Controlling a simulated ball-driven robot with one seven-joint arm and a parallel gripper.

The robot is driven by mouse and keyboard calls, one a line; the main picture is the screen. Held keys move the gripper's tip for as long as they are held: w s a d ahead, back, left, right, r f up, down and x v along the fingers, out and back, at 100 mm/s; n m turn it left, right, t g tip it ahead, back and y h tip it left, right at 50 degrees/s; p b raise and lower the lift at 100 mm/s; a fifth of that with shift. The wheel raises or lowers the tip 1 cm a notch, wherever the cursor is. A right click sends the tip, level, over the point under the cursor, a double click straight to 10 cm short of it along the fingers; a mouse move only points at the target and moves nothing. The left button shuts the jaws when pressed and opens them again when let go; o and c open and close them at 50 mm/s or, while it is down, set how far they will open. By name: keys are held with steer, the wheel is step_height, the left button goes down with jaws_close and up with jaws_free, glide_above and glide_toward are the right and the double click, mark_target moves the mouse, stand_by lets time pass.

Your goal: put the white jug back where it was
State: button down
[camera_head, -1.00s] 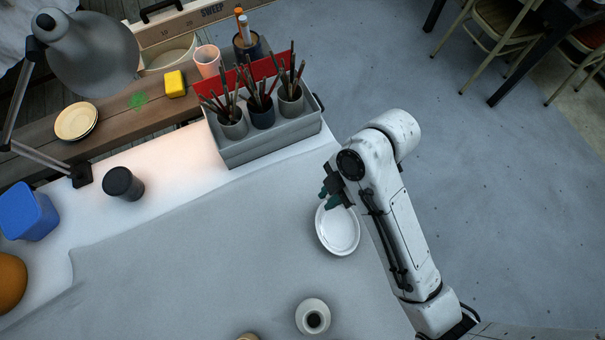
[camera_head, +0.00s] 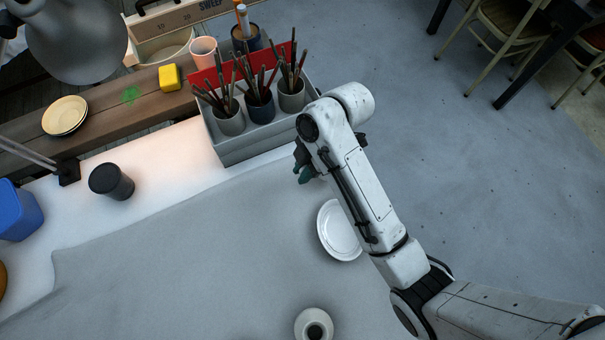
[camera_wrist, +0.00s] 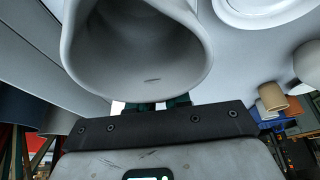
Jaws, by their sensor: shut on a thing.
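The white jug (camera_wrist: 140,60) fills the upper middle of the wrist view, its wide mouth facing the camera. My gripper (camera_wrist: 150,106) is shut on it, with green fingertips partly hidden behind the jug. In the head view my gripper (camera_head: 306,172) is over the grey cloth, just in front of the grey caddy. I cannot make out the jug in the head view; my arm seems to cover it. A white plate (camera_head: 336,232) lies on the cloth below the gripper in the picture, partly covered by my arm.
The grey caddy (camera_head: 240,153) holds several brush pots close to my gripper. A white vase (camera_head: 314,324) stands at the bottom edge. A dark canister (camera_head: 111,182) and a blue container (camera_head: 18,212) stand at left. The cloth's middle (camera_head: 200,255) is clear.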

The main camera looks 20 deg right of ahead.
steer(key=shift+w+f, duration=0.15)
steer(key=shift+f, duration=0.05)
steer(key=shift+w+f+p, duration=0.15)
steer(key=shift+f+p, duration=0.2)
steer(key=shift+f, duration=1.4)
steer(key=shift+f, duration=0.1)
steer(key=c, duration=1.1)
jaws_free()
steer(key=p+v, duration=0.3)
steer(key=v, duration=0.7)
steer(key=shift+r, duration=0.4)
steer(key=shift+d+r+p, duration=0.35)
steer(key=shift+r+p, duration=0.3)
steer(key=shift+p, duration=0.15)
